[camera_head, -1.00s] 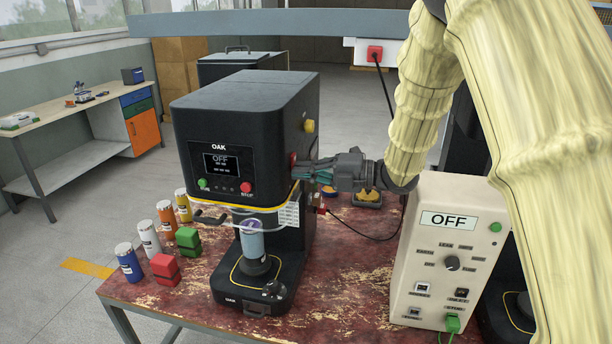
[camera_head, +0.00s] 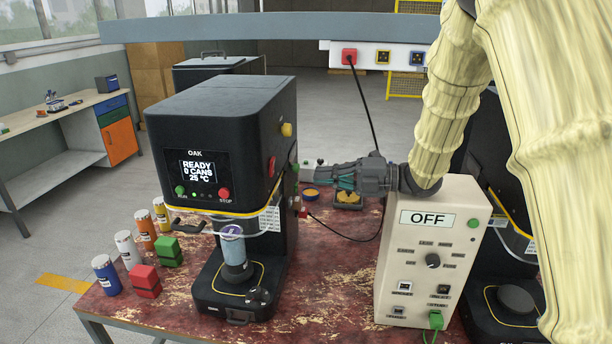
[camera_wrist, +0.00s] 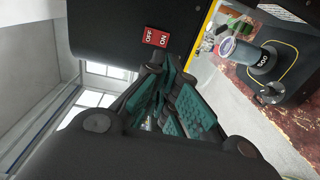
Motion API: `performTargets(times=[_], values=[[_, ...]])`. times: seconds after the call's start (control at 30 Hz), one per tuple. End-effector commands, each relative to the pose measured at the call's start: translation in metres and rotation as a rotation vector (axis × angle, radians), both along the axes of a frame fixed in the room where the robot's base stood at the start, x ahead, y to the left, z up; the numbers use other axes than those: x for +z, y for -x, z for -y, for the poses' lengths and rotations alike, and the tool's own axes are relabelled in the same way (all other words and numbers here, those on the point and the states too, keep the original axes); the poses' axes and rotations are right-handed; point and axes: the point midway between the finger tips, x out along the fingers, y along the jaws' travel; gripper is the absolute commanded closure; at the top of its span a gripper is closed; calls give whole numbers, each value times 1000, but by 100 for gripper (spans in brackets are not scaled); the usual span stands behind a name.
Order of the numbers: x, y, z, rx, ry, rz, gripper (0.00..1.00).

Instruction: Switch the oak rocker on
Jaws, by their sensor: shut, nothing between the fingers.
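The OAK machine (camera_head: 222,130) is a black seamer on the table. Its lit display (camera_head: 198,171) reads READY, 0 CANS, 25 °C. The oak rocker (camera_head: 271,166) is a small red switch on its right side. In the wrist view the red rocker (camera_wrist: 156,38), marked OFF and ON, lies just beyond the fingertips. My gripper (camera_head: 309,173) is shut and empty, to the right of the machine and apart from the rocker. Its teal-padded fingers (camera_wrist: 167,67) also show in the wrist view. A blue can (camera_head: 232,247) stands on the machine's pedestal.
A pale control box (camera_head: 425,270) reading OFF stands right of the machine, below my arm. Several cans, a red block (camera_head: 145,281) and a green block (camera_head: 168,251) stand at the left. A dark cable (camera_head: 345,236) crosses the worn red tabletop (camera_head: 325,285).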

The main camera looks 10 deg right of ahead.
Motion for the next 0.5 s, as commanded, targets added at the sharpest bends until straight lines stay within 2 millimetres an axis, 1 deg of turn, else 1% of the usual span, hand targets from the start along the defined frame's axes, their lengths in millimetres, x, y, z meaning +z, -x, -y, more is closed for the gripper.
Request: performTargets(times=[0.03,0.1,0.2,0.5], values=[[1,1,6,-2,-1,0,100],[1,3,12,-2,-2,1,100],[1,4,17,0,-1,0,100],[1,5,19,0,-1,0,100]])
